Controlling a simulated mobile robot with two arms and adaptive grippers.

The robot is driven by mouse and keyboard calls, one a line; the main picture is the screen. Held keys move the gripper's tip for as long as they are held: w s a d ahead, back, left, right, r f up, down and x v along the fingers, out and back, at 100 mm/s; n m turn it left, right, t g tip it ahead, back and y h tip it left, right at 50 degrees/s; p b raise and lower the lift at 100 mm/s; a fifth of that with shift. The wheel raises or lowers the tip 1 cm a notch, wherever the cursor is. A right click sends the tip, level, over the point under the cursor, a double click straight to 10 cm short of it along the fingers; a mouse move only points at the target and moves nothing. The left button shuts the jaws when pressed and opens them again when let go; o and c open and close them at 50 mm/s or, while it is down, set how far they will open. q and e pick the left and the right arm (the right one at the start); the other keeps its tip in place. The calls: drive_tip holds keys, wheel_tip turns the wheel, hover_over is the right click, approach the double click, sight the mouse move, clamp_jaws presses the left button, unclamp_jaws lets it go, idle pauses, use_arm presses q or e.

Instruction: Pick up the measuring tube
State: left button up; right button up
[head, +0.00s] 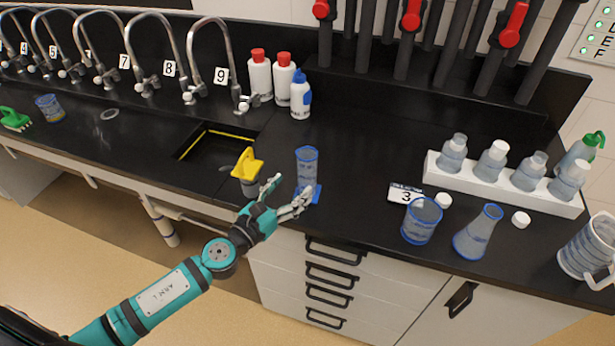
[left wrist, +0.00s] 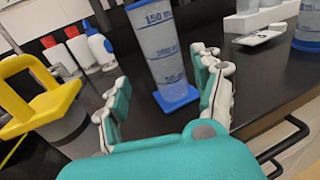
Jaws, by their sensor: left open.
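The measuring tube (head: 307,169) is a clear cylinder with a blue rim and a blue base, standing upright near the counter's front edge. In the left wrist view the tube (left wrist: 160,50) shows volume marks such as 150 ml and stands ahead, between the fingers. My left gripper (head: 285,194) is open, just in front of the tube and low, near its base. In the left wrist view the left gripper (left wrist: 162,98) has a finger on each side, with no clear contact. My right gripper is not in view.
A yellow-handled container (head: 247,168) stands close left of the gripper, by the sink (head: 213,146). White bottles (head: 283,74) stand behind. A label with 3 (head: 406,194), a blue-rimmed beaker (head: 422,221), a flask (head: 477,232) and a bottle rack (head: 504,186) are at right.

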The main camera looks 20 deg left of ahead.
sight(302, 182)
use_arm(q)
drive_tip(key=shift+d+p+x, duration=0.2)
drive_tip(key=shift+p+x, duration=0.1)
drive_tip(key=shift+x, duration=1.1)
drive_tip(key=shift+d+p+x, duration=0.15)
drive_tip(key=shift+p+x, duration=0.1)
drive_tip(key=shift+x, duration=1.1)
drive_tip(key=shift+s+f, duration=0.15)
drive_tip(key=shift+s, duration=0.05)
drive_tip(key=shift+c, duration=0.4)
drive_tip(key=c, duration=1.2)
